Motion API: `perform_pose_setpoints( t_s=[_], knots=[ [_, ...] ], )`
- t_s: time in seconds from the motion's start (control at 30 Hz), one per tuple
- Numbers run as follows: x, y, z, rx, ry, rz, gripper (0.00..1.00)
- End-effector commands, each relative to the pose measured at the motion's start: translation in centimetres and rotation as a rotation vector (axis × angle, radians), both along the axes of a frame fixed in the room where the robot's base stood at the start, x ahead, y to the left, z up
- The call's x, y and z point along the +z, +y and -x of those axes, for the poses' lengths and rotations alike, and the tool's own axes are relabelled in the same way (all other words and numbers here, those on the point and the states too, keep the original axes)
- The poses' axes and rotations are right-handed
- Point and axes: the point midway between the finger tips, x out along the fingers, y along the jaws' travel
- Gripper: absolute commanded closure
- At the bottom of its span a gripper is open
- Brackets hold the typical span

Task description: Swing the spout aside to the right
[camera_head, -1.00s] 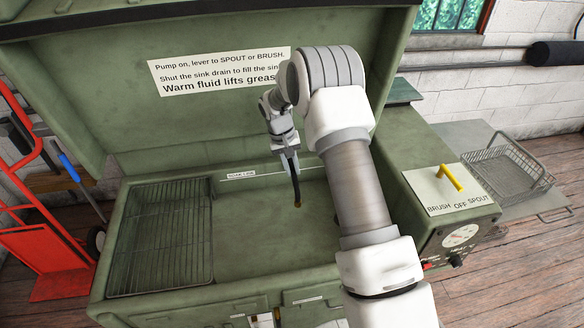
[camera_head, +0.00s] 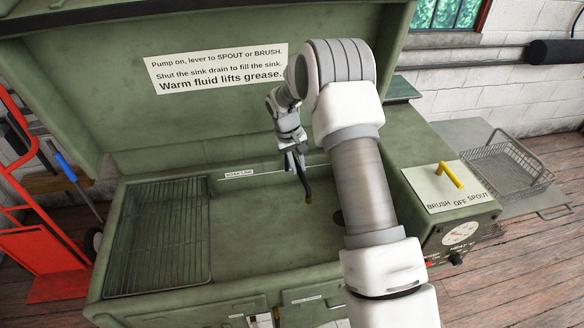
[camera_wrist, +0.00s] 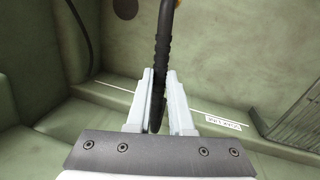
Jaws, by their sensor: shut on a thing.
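The spout is a thin dark tube (camera_head: 303,178) with a brass-coloured tip, hanging over the green sink basin (camera_head: 265,215). My gripper (camera_head: 293,158) is at the back of the basin, shut on the spout. In the wrist view the black ribbed spout (camera_wrist: 162,45) runs between the two pale fingers of my gripper (camera_wrist: 160,88). Its brass tip shows only partly at the top edge of that view. The spout's base is hidden behind my gripper and arm in the head view.
A wire rack (camera_head: 158,235) fills the left of the basin. A raised green lid (camera_head: 120,115) with a printed sign (camera_head: 215,75) stands behind. The control box (camera_head: 462,236) with a yellow lever (camera_head: 451,175) is at right. A wire basket (camera_head: 510,170) sits farther right.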

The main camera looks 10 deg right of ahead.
Motion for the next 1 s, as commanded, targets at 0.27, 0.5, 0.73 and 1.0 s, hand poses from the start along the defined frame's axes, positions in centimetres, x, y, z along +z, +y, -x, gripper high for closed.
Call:
perform_pose_setpoints(
  t_s=[0.27, 0.5, 0.73, 1.0],
  knots=[
    [0.0, -3.3, -0.7, 0.25, -0.005, 0.0, 1.0],
    [0.1, -5.9, -2.0, 0.477, -0.005, 0.001, 1.0],
    [0.1, -7.9, -3.6, 0.687, -0.005, 0.001, 1.0],
    [0.1, -9.4, -5.5, 0.885, -0.006, 0.001, 1.0]
  ],
)
